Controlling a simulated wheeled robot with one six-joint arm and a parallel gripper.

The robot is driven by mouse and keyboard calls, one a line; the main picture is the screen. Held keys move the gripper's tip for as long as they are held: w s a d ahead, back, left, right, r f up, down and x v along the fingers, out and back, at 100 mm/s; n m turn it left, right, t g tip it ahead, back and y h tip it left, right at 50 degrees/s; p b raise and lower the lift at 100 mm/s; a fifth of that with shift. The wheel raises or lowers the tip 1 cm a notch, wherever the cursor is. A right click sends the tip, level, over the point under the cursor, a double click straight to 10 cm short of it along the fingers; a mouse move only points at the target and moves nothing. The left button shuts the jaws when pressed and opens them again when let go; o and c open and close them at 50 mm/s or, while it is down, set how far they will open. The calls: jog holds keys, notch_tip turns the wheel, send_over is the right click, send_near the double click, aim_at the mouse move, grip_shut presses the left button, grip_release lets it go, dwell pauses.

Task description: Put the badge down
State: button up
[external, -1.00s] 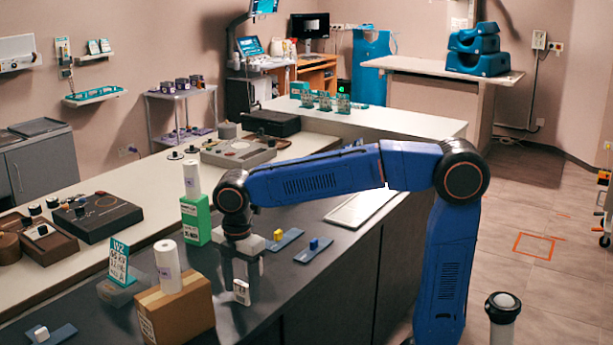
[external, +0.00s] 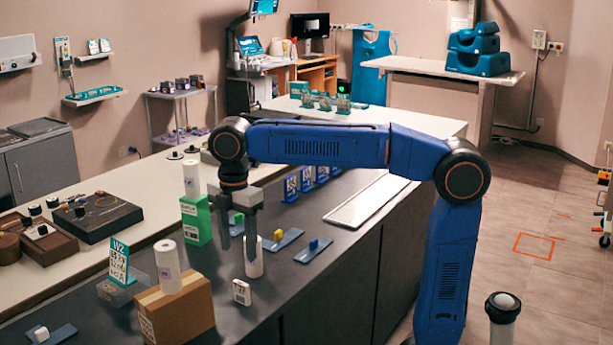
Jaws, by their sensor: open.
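The badge (external: 241,292), a small white card with dark print, stands on the dark counter (external: 290,275) to the right of the cardboard box. My gripper (external: 238,254) is above it, pointing down, with its two fingers apart and nothing between them. The fingertips are clear of the badge. A white roll (external: 256,266) stands near the right finger, which partly hides it.
The cardboard box (external: 185,312) carries a white roll (external: 168,265). A green box (external: 196,221) with another roll stands left of my gripper. The W2 sign (external: 118,262) stands left.

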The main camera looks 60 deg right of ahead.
jog(key=s+d+f+m+t, duration=0.4)
jog(key=s+d+f+m, duration=1.4)
jog(key=d+f, duration=0.3)
jog(key=shift+s+d+f+t, duration=0.3)
jog(key=shift+s+d+t, duration=0.1)
jog(key=shift+s+d, duration=0.55)
